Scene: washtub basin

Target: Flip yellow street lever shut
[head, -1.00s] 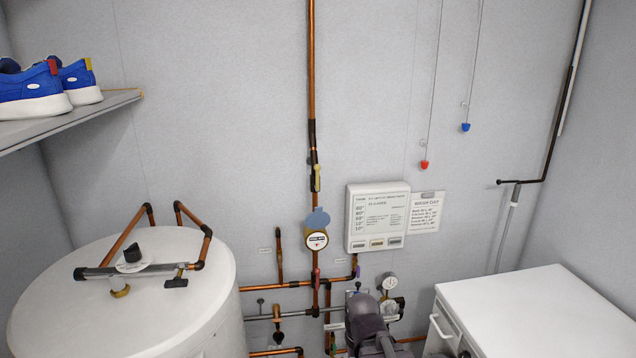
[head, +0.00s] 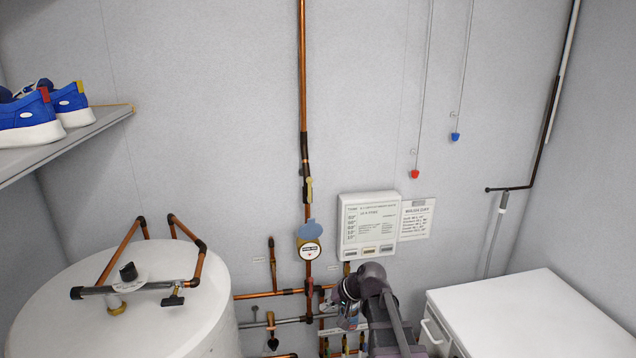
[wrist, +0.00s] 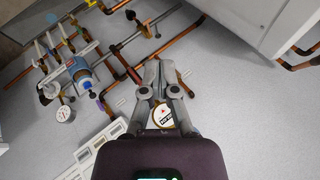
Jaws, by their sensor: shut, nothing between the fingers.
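The yellow lever (head: 309,189) sits on the vertical copper pipe, above the round white-faced meter (head: 310,250). It looks upright, roughly in line with the pipe. My gripper (head: 347,312) is low and to the right of the meter in the head view, well below the yellow lever and apart from it. In the wrist view my gripper (wrist: 162,66) has its fingers together with nothing between them. The meter (wrist: 162,116) shows between the finger links there. I cannot make out the yellow lever in the wrist view.
A white control box (head: 368,225) hangs right of the pipe. Lower pipes with several small valves lie around my gripper. A white tank (head: 60,310) stands left, a white cabinet (head: 530,310) right. The wall around the yellow lever is clear.

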